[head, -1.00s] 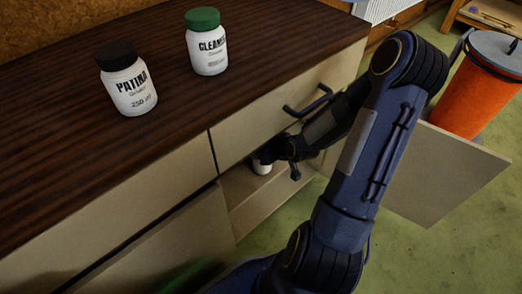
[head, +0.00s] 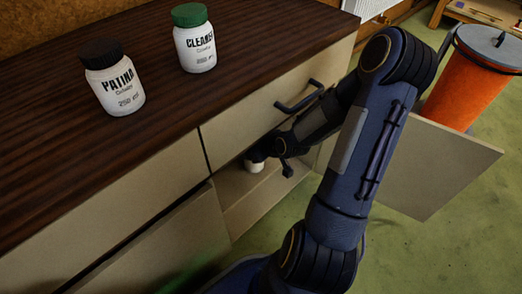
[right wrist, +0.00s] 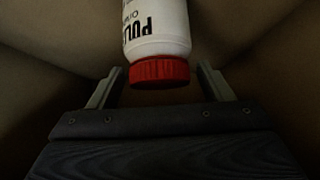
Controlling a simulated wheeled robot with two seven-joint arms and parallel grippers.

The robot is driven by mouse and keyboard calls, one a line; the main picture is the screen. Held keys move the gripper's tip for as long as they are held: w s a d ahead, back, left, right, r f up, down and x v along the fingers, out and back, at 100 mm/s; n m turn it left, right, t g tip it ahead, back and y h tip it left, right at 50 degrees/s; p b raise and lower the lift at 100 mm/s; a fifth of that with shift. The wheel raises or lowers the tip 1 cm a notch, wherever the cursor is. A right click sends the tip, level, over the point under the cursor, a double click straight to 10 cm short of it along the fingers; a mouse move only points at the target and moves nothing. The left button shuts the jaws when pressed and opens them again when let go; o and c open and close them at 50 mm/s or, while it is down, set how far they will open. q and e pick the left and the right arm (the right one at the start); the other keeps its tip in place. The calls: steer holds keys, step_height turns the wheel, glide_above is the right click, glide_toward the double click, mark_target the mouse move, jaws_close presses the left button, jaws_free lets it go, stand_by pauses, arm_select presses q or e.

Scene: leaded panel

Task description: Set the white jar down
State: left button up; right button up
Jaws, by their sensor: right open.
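The white jar (head: 255,167) stands on the floor of the open compartment under the counter; only its lower part shows in the head view. In the right wrist view the white jar (right wrist: 157,28) has a red lid and black lettering, partly cut off by the top edge. My right gripper (right wrist: 160,70) is open, with one finger on each side of the red lid and a visible gap to each. In the head view my right gripper (head: 264,153) reaches into the compartment and hides the jar's top. My left gripper is not in view.
The dark wooden counter top carries a black-lidded jar (head: 113,78) and a green-lidded jar (head: 194,38). A drawer front with a dark handle (head: 300,96) sits just above my right forearm. An open cabinet door (head: 440,175) and an orange bin (head: 468,85) are at the right.

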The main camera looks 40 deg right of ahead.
steer(key=s+r+p, duration=0.2)
steer(key=s+p, duration=0.1)
steer(key=s, duration=0.4)
steer(key=s+d+r+p, duration=0.1)
steer(key=s+p, duration=0.3)
steer(key=s, duration=0.4)
steer(key=shift+s+d+r, duration=0.15)
steer(key=shift+s+r, duration=0.1)
steer(key=shift+r, duration=0.1)
